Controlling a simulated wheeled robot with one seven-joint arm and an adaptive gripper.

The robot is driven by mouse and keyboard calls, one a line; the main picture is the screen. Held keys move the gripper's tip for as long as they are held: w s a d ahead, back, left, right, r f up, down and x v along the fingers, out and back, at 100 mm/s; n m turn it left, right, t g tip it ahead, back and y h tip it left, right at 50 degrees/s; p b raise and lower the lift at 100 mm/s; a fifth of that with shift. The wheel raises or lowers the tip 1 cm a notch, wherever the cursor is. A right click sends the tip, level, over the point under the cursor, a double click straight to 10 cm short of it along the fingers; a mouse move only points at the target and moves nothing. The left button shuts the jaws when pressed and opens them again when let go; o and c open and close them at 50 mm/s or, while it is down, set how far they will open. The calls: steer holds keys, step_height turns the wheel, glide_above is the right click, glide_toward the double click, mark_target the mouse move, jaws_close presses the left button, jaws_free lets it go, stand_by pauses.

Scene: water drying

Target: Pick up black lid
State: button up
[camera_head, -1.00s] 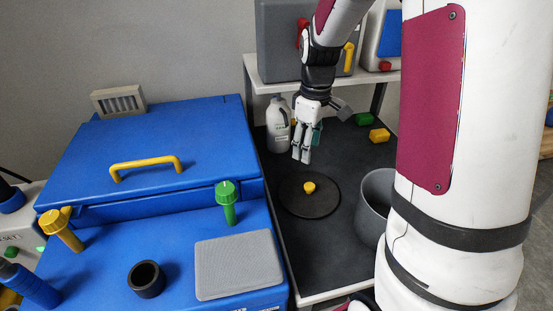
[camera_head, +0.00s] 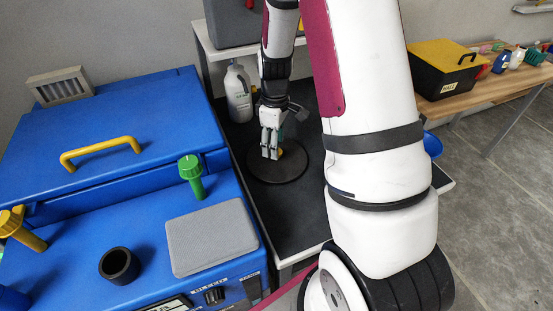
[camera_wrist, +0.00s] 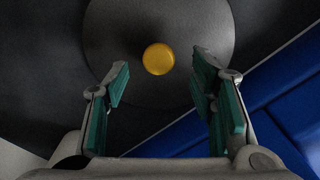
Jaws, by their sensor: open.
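The black lid (camera_head: 268,174) is a flat dark disc lying on the dark table top. It also shows in the wrist view (camera_wrist: 205,35), with a round yellow knob (camera_wrist: 158,59) at its middle. My gripper (camera_head: 270,154) is over the lid and partly hides the knob in the head view. In the wrist view my gripper (camera_wrist: 160,85) is open, with green-padded fingers on the left and right. The knob lies between the lines of the fingers, a little beyond their tips. Nothing is held.
The blue machine (camera_head: 120,145) with a yellow handle (camera_head: 100,150) and green knob (camera_head: 191,170) stands to the left. A white bottle (camera_head: 238,95) stands behind the lid. My arm hides the table to the right.

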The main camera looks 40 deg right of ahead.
steer(key=shift+s+d+f, duration=0.15)
steer(key=shift+f, duration=1.75)
jaws_close()
steer(key=shift+r, duration=0.1)
